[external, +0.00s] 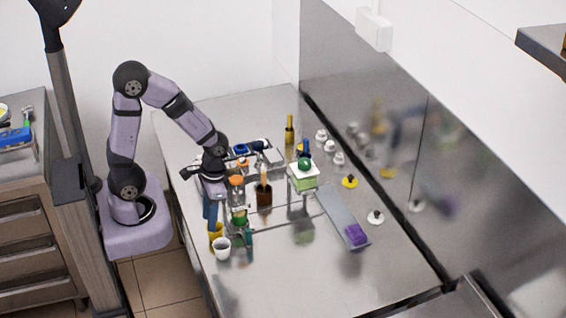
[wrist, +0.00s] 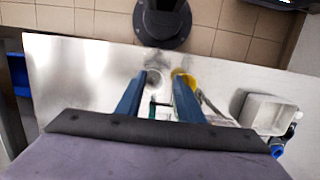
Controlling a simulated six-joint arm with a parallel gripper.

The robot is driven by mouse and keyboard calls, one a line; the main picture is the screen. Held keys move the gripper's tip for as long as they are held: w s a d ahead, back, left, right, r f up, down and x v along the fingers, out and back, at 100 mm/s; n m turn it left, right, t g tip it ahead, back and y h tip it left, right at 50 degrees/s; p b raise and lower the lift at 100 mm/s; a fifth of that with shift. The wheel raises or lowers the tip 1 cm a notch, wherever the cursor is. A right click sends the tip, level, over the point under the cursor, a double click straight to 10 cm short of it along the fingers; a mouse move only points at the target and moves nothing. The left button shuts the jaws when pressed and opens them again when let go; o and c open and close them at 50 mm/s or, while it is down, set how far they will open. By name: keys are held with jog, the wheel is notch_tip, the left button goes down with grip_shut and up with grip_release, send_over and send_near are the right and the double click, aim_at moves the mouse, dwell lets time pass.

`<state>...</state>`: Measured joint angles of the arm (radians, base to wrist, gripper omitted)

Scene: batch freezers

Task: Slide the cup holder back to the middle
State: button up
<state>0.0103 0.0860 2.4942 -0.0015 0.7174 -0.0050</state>
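My gripper (external: 211,213) points down over the front left part of the steel counter. In the wrist view its two blue fingers (wrist: 159,80) are apart, with nothing clearly held between them. A dark green frame, probably the cup holder (external: 247,238), stands to the right of the fingers in the external view. In the wrist view a dark green part of it (wrist: 161,104) shows between the fingers; the rest is hidden. A white cup (external: 222,249) and a yellow cup (external: 216,231) are close by; the white cup (wrist: 153,78) and yellow cup (wrist: 183,79) also show beyond the fingertips.
Steel counter (external: 325,278) is bare toward the front. A brown container (external: 264,196), a green ball on a white-topped stand (external: 304,165) and a grey ramp-like plate with a purple block (external: 355,235) stand to the right. A white tray (wrist: 248,111) is at right in the wrist view.

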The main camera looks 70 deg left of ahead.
aim_at(249, 230)
jog(key=w+f+b, duration=0.1)
jog(key=w+f, duration=0.3)
jog(key=shift+w+d+f, duration=0.1)
jog(key=shift+w+f, duration=0.15)
jog(key=shift+t, duration=0.9)
jog(key=w, duration=0.2)
jog(key=w+r, duration=0.1)
jog(key=w, duration=0.3)
jog(key=shift+w+r, duration=0.4)
jog(key=shift+f+p, duration=0.55)
jog(key=shift+f, duration=3.15)
grip_shut()
jog(key=shift+w, duration=0.1)
